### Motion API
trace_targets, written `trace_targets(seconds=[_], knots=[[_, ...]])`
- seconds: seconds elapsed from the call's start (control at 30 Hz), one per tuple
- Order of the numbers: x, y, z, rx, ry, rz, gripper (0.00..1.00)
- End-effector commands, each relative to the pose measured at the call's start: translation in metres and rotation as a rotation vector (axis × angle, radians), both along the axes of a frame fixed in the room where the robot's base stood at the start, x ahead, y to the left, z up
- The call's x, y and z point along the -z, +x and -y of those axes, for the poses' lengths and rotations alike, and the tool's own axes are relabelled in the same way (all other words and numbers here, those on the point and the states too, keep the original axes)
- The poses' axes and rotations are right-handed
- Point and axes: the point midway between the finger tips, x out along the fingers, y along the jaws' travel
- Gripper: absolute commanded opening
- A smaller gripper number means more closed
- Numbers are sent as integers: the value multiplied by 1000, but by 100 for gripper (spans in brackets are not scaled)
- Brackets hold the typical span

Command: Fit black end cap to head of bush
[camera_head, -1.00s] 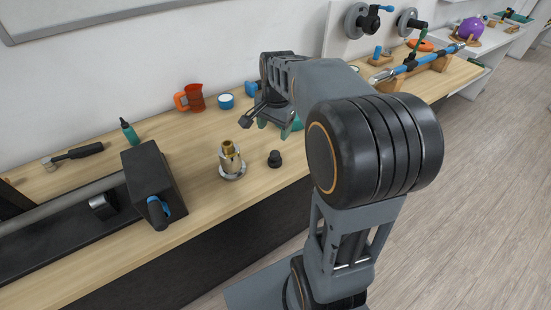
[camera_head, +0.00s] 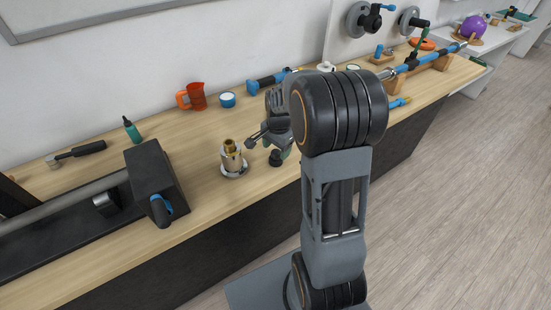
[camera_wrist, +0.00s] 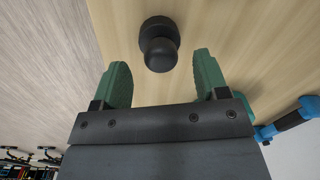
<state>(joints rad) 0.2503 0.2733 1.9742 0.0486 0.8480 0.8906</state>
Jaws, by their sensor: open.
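The black end cap (camera_head: 275,157) stands on the wooden bench near its front edge, to the right of the bush. In the wrist view the cap (camera_wrist: 159,44) lies just beyond the fingertips, roughly between their lines. The bush (camera_head: 233,160) is a silvery upright cylinder with a brass-coloured head, standing on a light ring-shaped base. My gripper (camera_wrist: 162,75) is open with green fingers and holds nothing. In the head view my gripper (camera_head: 285,143) is close to the cap and partly hidden by my arm.
A black block (camera_head: 155,182) with a blue-handled part stands left of the bush. A green bottle (camera_head: 131,129) stands further left.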

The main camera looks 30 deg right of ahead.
Motion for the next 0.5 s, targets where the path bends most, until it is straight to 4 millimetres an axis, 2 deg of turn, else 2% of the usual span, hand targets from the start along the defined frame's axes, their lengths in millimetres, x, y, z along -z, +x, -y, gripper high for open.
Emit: trace_targets(seconds=[0.2,0.5], knots=[[23,2,0,0,0,0,67],[27,2,0,-1,-1,1,67]])
